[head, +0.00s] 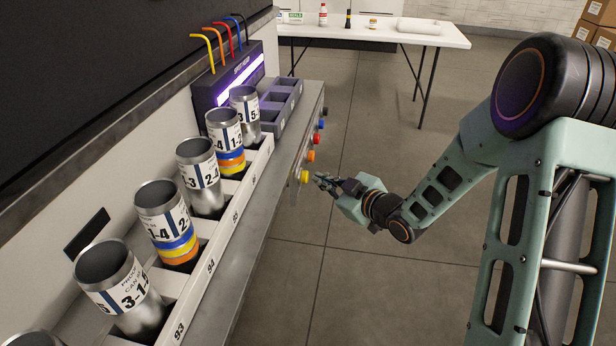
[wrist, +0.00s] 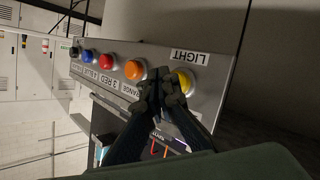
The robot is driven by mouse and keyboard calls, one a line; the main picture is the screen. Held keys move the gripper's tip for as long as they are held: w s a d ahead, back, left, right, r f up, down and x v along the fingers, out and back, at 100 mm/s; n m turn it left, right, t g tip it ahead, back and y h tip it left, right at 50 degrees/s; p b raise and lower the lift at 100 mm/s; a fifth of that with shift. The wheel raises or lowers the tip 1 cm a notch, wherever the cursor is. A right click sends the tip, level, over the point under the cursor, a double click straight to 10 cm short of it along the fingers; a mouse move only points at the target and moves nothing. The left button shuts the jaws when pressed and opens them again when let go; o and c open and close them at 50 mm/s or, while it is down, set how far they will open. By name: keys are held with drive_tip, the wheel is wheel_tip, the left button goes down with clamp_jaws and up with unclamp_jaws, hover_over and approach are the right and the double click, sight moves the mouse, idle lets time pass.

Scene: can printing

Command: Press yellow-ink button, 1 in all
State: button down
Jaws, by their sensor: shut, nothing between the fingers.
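The yellow button (head: 304,176) sits at the near end of a row of coloured buttons on the side of the grey machine edge. It also shows in the wrist view (wrist: 185,80), partly overlapped by my fingertips. My gripper (head: 319,181) is shut and empty, just right of the yellow button, with its fingers pointing at the panel. In the wrist view my fingertips (wrist: 162,86) lie between the orange and yellow buttons, closer to the yellow one. A small gap seems to show in the head view; I cannot tell for certain whether they touch.
The orange button (wrist: 135,70), red button (wrist: 106,61), blue button (wrist: 87,57) and black button (wrist: 74,51) continue the row. Several printed cans stand in slots on the machine, before a purple-lit print head (head: 240,72). Open floor lies right of the panel.

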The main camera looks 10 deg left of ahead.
drive_tip(key=shift+d, duration=0.15)
drive_tip(key=shift+s+d+p, duration=0.1)
drive_tip(key=shift+d+p, duration=0.25)
drive_tip(key=shift+d, duration=2.15)
